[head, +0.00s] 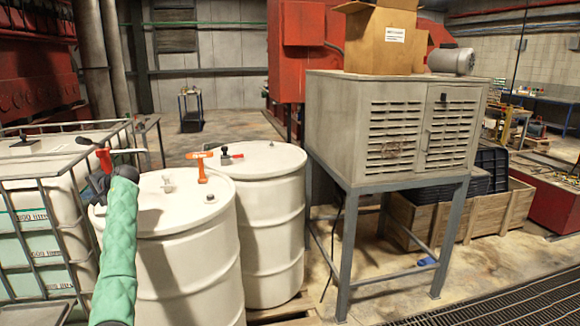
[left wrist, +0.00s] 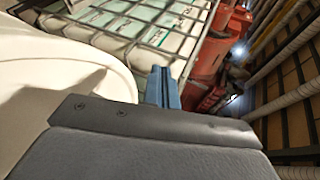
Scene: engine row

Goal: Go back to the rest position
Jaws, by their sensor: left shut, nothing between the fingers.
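My left arm, in a green sleeve, comes up from the bottom left in the head view. My left gripper (head: 97,184) is dark and partly hidden behind the sleeve's end. It is beside the left rim of the near white drum (head: 180,262), near the caged white tank (head: 30,205). In the left wrist view its blue fingers (left wrist: 162,88) are together, with nothing visible between them. The drum's pale side (left wrist: 60,75) fills the left of that view, and the tank's cage (left wrist: 150,35) is beyond the fingers. My right gripper is in neither view.
An orange tool (head: 202,170) stands on the near drum. A second white drum (head: 270,225) stands behind it, with a red-and-black fitting on top. A louvred grey cabinet (head: 395,130) on legs carries a cardboard box (head: 380,40). Open floor lies behind the drums; a floor grating is front right.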

